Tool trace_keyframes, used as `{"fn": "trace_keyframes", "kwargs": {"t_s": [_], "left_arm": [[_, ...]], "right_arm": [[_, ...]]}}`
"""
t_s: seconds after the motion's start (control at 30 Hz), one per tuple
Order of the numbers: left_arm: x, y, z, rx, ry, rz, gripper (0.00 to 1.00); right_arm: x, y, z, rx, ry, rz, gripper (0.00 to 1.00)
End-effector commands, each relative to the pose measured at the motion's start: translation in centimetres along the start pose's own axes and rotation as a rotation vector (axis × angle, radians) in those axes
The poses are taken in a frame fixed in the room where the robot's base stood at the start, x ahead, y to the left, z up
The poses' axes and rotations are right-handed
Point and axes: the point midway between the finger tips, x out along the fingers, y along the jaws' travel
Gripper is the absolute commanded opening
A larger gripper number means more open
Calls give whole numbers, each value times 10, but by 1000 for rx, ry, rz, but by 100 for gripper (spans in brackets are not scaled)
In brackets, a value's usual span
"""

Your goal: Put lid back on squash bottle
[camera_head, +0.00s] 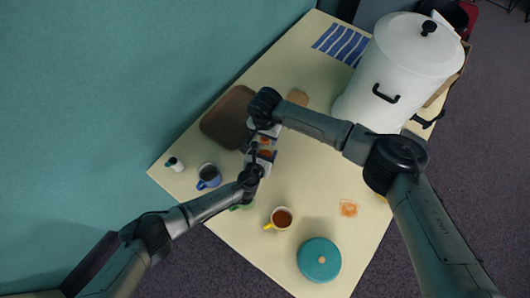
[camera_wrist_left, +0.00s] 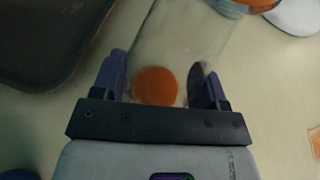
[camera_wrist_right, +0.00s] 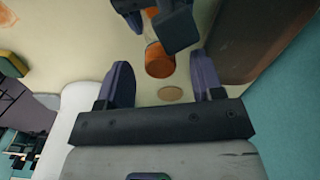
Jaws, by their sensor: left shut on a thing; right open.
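My left gripper (camera_wrist_left: 160,78) is shut on a clear bottle (camera_wrist_left: 185,38) with orange in it. In the left wrist view the bottle passes between the fingers, and an orange disc shows there. In the head view the left gripper (camera_head: 257,165) is close below my right gripper (camera_head: 262,132), with orange patches between them. In the right wrist view my right gripper (camera_wrist_right: 162,78) is open and empty. An orange cylindrical part (camera_wrist_right: 159,62) shows beyond its fingers, beside the dark left gripper. I cannot make out a separate lid for certain.
A brown tray (camera_head: 222,118) and tan disc (camera_head: 298,97) lie near the grippers. Blue (camera_head: 208,176) and yellow-handled (camera_head: 281,218) mugs, a teal round container (camera_head: 319,260) and a small white bottle (camera_head: 175,163) stand around. A large white pot (camera_head: 400,70) fills the far right.

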Motion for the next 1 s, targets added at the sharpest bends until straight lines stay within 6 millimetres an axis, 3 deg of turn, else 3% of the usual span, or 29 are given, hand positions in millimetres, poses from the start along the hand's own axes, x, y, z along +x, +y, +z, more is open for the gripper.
{"fn": "trace_keyframes", "kwargs": {"t_s": [0.5, 0.7, 1.0], "left_arm": [[0, 0, -1, 0, 1, 0, 1], [0, 0, -1, 0, 1, 0, 1], [0, 0, -1, 0, 1, 0, 1]], "right_arm": [[-88, 0, -1, -1, 3, -2, 61], [-108, 0, -1, 0, 2, -2, 61], [-114, 0, 0, 0, 0, -1, 61]]}}
